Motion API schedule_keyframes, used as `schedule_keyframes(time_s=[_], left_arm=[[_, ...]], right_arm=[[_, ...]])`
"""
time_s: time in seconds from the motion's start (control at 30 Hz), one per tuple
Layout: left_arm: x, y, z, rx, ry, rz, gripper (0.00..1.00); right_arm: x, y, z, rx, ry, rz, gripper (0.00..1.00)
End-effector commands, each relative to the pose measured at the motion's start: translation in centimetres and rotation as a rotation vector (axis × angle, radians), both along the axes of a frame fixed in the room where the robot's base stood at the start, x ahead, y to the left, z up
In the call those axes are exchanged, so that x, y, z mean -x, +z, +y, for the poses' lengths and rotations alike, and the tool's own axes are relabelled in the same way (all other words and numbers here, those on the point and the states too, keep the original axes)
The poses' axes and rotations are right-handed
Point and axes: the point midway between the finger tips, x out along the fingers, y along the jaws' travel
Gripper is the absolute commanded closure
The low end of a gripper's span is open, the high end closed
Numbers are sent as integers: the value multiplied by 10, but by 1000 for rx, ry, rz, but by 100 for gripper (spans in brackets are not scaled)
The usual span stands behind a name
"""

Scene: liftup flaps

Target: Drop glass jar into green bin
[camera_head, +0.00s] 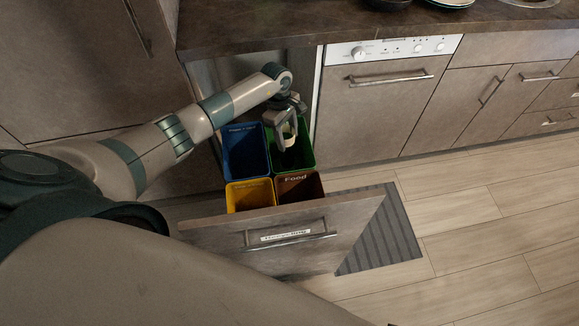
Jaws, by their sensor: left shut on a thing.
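The green bin (305,150) sits at the back right of an open pull-out drawer under the counter. My left arm comes in from the left, and my left gripper (287,141) points down at the mouth of the green bin. It is shut on a small, pale, jar-like thing, the glass jar (289,140), which shows only in part between the fingers. The gripper hides part of the bin's inside. I cannot tell how deep the jar is relative to the rim. My right gripper is not in view.
In the same drawer are a blue bin (245,152), a yellow bin (250,195) and a brown bin labelled Food (298,187). The drawer front (285,235) juts over the floor near a striped mat (385,225). A dishwasher (380,100) stands to the right.

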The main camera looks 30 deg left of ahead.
Motion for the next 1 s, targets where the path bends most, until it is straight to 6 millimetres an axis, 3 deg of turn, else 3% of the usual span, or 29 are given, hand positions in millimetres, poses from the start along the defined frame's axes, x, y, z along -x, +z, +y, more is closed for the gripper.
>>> schedule_keyframes(time_s=[0.03,0.1,0.57,0.77,1.0], left_arm=[[0,0,0,0,0,0,45],[0,0,0,0,0,0,31],[-1,6,2,0,0,-1,31],[-2,28,5,-2,-1,-3,31],[-3,69,11,-1,-1,-4,31]], right_arm=[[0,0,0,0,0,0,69],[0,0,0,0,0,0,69],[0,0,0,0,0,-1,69],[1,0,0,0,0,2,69],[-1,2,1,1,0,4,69]])
